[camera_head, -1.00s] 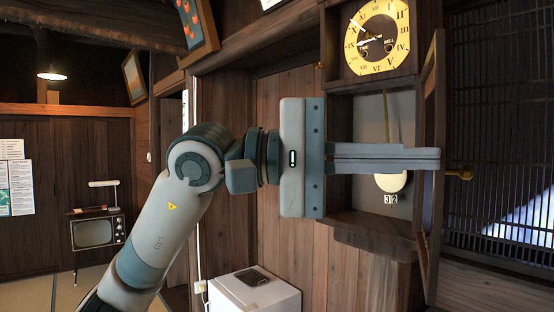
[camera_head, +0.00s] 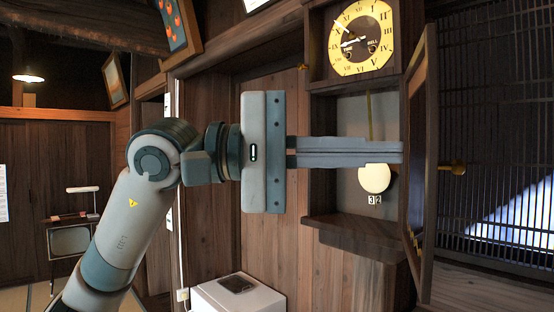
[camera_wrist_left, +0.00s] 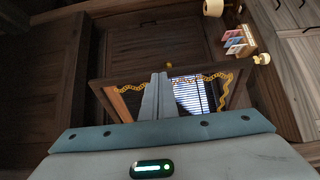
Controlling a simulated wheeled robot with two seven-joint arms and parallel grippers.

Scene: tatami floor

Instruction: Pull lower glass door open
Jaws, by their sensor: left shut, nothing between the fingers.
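The wall clock has a yellow dial (camera_head: 361,38) and a lower case with a pendulum (camera_head: 374,178) and a small "32" number plate. Its lower glass door (camera_head: 428,165) stands swung out to the right, seen nearly edge-on, with a brass knob (camera_head: 455,168) on its outer side. My left gripper (camera_head: 402,152) is shut and empty, reaching across the open case. Its tips overlap the door's left edge in the head view; I cannot tell whether they touch. In the left wrist view, the gripper (camera_wrist_left: 160,78) points at the door glass, which has yellow decoration (camera_wrist_left: 218,78). My right gripper is not in view.
A white box-like appliance (camera_head: 238,297) stands below my left arm. A dark lattice screen (camera_head: 500,110) is to the right of the clock. An old television (camera_head: 70,240) stands far left. A wooden ledge (camera_head: 360,235) projects below the clock case.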

